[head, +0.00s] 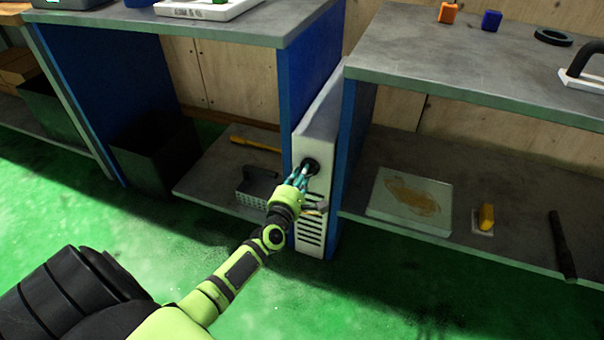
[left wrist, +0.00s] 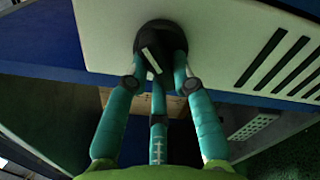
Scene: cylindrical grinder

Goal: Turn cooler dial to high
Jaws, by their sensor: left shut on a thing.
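The cooler (head: 318,130) is a narrow white unit with dark vent slots, standing between two blue bench panels. Its black round dial (head: 311,165) is on the front face, above the vents. My left gripper (head: 300,178) reaches it from below and in front, with its teal fingers shut on the dial. In the left wrist view the dial (left wrist: 158,38) sits between the fingertips, and a pale pointer mark on it is tilted. The dial's setting labels cannot be read. My right gripper is not in view.
Grey worktops stand left and right (head: 450,55) of the cooler, with lower shelves beneath. A grey metal box (head: 256,188) is on the left lower shelf. A flat glass-like plate (head: 410,200) and a yellow-handled item (head: 486,217) lie on the right one. Green floor is open in front.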

